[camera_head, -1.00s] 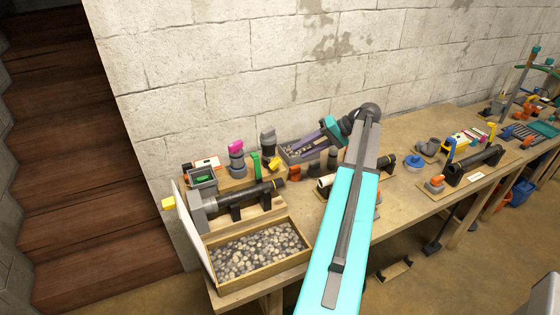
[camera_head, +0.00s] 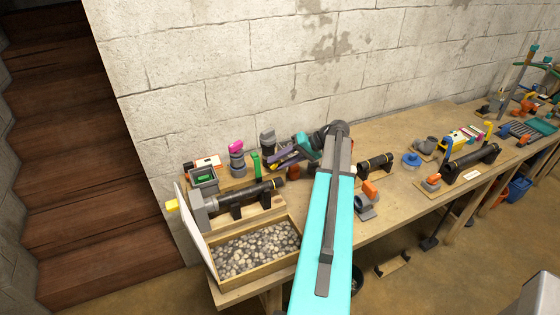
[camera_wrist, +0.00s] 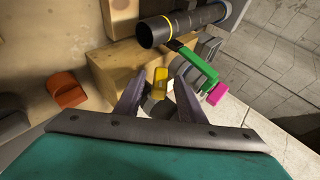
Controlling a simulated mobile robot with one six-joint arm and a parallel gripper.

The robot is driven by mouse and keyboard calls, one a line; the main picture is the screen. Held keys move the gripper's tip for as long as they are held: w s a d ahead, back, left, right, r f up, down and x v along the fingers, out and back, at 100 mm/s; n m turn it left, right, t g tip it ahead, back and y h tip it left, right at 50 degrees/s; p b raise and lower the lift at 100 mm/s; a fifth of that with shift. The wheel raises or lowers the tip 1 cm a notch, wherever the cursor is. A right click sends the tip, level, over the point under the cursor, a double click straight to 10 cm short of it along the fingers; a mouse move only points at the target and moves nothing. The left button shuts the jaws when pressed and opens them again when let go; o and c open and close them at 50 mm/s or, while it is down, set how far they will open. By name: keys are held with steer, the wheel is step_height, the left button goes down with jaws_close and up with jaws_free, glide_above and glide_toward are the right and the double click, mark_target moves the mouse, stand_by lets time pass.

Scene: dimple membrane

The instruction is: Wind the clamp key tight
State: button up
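A small yellow piece (camera_wrist: 160,78) stands over a grey rounded part (camera_wrist: 152,107) in the wrist view; it may be the clamp key, but I cannot tell for sure. My gripper (camera_wrist: 159,86) is open. Its two dark purple fingers show on either side of the yellow piece, and I cannot tell whether they touch it. In the head view my gripper (camera_head: 284,157) is above the back of the bench, right of the green upright piece (camera_head: 256,164). My teal wrist hides part of the area there.
A black tube (camera_head: 243,197) lies on supports behind a wooden tray of pebbles (camera_head: 262,276). In the wrist view, a green lever (camera_wrist: 192,64), a magenta knob (camera_wrist: 217,94) and the black tube (camera_wrist: 185,24) are close beyond my fingers. An orange block (camera_wrist: 66,90) is at left.

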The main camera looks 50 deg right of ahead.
jaws_close()
steer(key=shift+f, duration=0.15)
steer(key=shift+d+f+t+y+b, duration=0.15)
steer(key=shift+t+y+b, duration=0.15)
steer(key=shift+y+b, duration=0.3)
steer(key=shift+f+m+t+y+b, duration=0.15)
steer(key=shift+m+t+y+b, duration=0.45)
steer(key=shift+y, duration=0.3)
steer(key=shift+s+t+y, duration=0.1)
steer(key=shift+t+y, duration=0.2)
jaws_free()
